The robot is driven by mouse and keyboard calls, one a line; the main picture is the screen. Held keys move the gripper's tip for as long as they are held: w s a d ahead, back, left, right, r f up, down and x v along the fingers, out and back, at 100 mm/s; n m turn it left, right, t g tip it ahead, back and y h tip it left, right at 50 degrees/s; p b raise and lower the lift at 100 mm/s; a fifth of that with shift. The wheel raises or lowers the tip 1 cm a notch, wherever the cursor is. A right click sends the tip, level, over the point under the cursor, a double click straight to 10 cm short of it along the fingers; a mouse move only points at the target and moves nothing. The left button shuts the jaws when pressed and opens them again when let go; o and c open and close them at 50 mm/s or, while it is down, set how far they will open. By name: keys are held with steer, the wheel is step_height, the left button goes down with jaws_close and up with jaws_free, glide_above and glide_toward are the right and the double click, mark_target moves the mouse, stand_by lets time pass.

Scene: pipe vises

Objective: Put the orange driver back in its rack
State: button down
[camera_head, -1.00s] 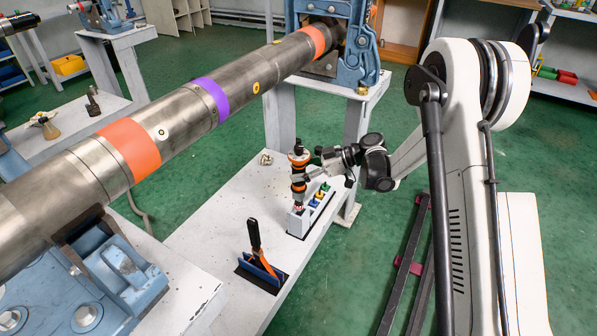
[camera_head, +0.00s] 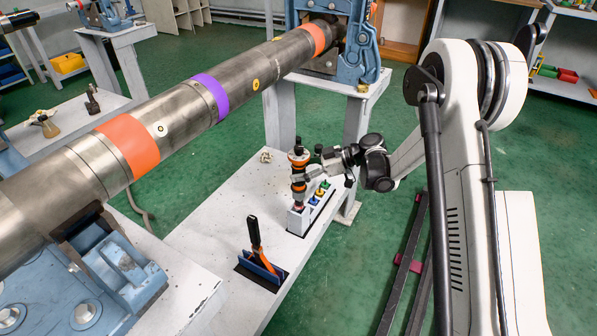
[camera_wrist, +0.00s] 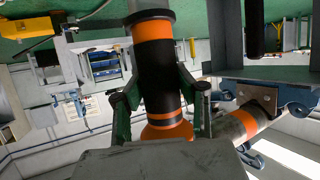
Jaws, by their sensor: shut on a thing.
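My gripper (camera_head: 301,175) is shut on the orange driver (camera_head: 298,158), an upright black tool with orange bands. The driver also fills the middle of the wrist view (camera_wrist: 156,75), with a finger on each side of it. It stands over the left near end of the light grey rack (camera_head: 297,222) on the low bench. The driver's lower tip is at the rack's top, and I cannot tell how deep it sits. Several small coloured tools (camera_head: 319,193) stand in the rack to the right.
A long steel pipe (camera_head: 180,115) with orange and purple bands runs above, held in blue vises (camera_head: 370,50). The bench between is clear.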

mark_target(299, 191)
steer(key=shift+f, duration=4.25)
stand_by(3.8)
